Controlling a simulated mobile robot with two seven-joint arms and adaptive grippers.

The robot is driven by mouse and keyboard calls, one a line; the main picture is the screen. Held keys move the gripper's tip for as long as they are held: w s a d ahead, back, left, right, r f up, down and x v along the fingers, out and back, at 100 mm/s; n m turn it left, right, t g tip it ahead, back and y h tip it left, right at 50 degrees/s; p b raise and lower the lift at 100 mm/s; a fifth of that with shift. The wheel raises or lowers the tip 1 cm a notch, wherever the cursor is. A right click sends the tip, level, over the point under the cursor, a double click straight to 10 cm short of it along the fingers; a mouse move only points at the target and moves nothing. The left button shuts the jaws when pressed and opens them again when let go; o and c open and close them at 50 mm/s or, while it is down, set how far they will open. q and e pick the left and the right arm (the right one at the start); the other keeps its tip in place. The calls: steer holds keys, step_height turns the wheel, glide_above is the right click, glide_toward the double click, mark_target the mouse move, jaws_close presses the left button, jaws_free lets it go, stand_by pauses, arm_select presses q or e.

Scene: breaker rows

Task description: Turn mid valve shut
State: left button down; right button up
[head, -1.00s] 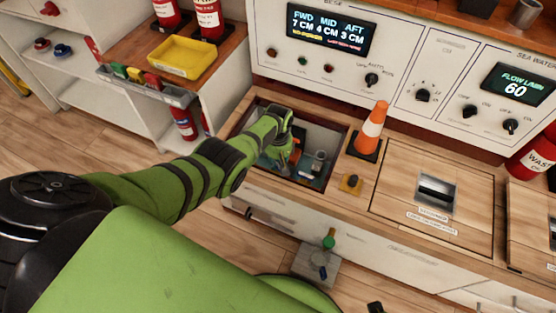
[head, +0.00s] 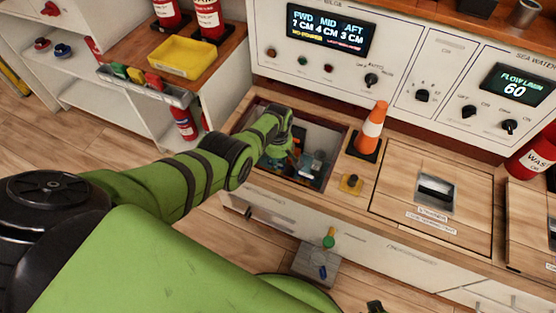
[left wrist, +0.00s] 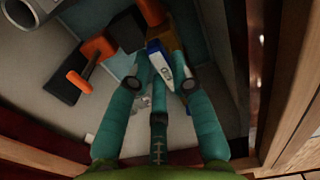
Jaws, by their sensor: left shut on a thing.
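My left gripper (head: 281,158) reaches down into an open recess in the wooden counter, with its wrist covering part of the opening. In the left wrist view, its teal fingers (left wrist: 160,85) are closed around a blue handle with a white label (left wrist: 165,62). I cannot tell whether this is the mid valve. An orange-handled valve with a black body (left wrist: 78,82) lies to the left of the fingers. Another orange part (left wrist: 151,12) shows just beyond the fingertips. My right gripper is not in view.
A closed wooden hatch (head: 403,200) lies further right. The panel display (head: 329,31) reads FWD 7, MID 4, AFT 3 cm. A yellow tray (head: 182,58) sits on the left shelf.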

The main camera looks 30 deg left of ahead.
arm_select(q)
steer(key=shift+a, duration=0.1)
steer(key=c, duration=1.1)
jaws_free()
steer(key=shift+w+r, duration=0.1)
steer(key=shift+r, duration=0.65)
step_height(320, 180, up, 10)
steer(key=shift+r, duration=0.25)
